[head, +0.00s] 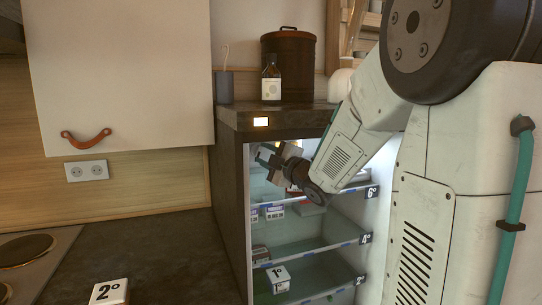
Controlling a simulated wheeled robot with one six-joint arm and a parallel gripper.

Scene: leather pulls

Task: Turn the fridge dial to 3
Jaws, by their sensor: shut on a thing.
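The small fridge (231,195) stands open, its lit inside showing glass shelves tagged 6°, 4° and 2°. My gripper (268,158) reaches into the top of it, near the upper left inside wall. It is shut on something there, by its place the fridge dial. The dial's face and numbers are hidden by the gripper or too small to read, so I cannot tell its setting.
Small boxes (274,211) stand on a shelf below my gripper. A brown canister (289,62) and a bottle (271,82) stand on top.

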